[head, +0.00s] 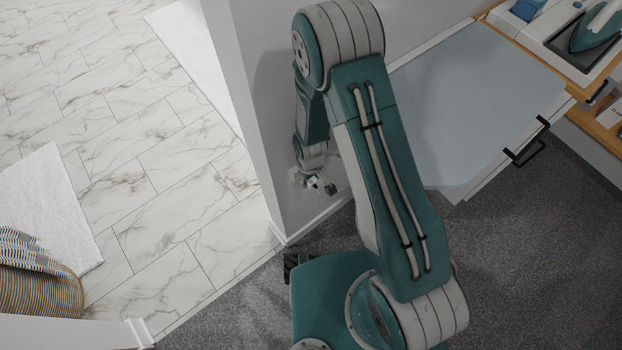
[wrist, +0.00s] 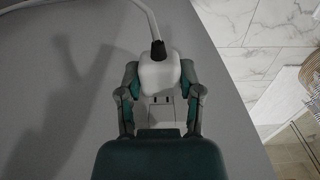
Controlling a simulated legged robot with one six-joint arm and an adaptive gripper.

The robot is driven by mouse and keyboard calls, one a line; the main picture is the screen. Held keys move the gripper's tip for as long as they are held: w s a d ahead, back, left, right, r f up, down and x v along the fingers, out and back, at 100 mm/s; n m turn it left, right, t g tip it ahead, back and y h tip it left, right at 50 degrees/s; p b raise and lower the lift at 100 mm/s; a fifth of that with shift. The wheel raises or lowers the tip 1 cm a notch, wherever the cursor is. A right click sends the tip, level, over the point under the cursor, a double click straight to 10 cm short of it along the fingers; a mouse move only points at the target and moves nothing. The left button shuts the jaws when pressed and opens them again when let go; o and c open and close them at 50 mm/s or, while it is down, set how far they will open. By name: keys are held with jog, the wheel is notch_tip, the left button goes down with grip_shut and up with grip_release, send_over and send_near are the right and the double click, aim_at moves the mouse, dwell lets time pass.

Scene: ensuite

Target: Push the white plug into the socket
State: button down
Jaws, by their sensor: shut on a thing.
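The white plug (wrist: 158,74) is between the two fingers of my gripper (wrist: 160,76) in the wrist view, with the fingers shut on its sides. A dark collar and a white cable lead from its far end toward the upper left. The pale socket plate (wrist: 161,112) shows between the fingers, with small dark slots just below the plug. The plug hides the plate's upper part; I cannot tell whether its prongs touch or enter the socket. In the head view my gripper (head: 322,186) is small, beside the grey wall, and the plug cannot be made out clearly.
The grey wall (head: 265,100) ends at a corner left of my arm, with white skirting along its foot. A pale-topped unit (head: 480,105) with a dark handle (head: 525,153) stands right. An iron (head: 597,28) is upper right. Marble tiles (head: 150,190) lie left.

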jog(key=shift+w+a, duration=0.3)
jog(key=shift+w, duration=0.2)
jog(key=shift+s+d, duration=0.1)
jog(key=shift+s+d, duration=0.55)
jog(key=shift+s, duration=0.25)
jog(key=shift+s+d, duration=0.5)
jog(key=shift+s, duration=0.3)
jog(key=shift+s+d, duration=0.55)
jog(key=shift+s, duration=0.25)
jog(key=shift+w+a+f, duration=0.1)
jog(key=shift+w+a, duration=0.6)
jog(key=shift+w, duration=0.3)
jog(key=shift+w+a, duration=0.5)
jog(key=shift+w, duration=0.25)
jog(key=shift+w+a, duration=0.45)
jog(key=shift+w, duration=0.25)
dwell(0.8)
jog(key=shift+s+d, duration=0.1)
jog(key=shift+s, duration=0.05)
jog(key=shift+s+d, duration=0.65)
jog(key=shift+s, duration=0.35)
dwell(0.6)
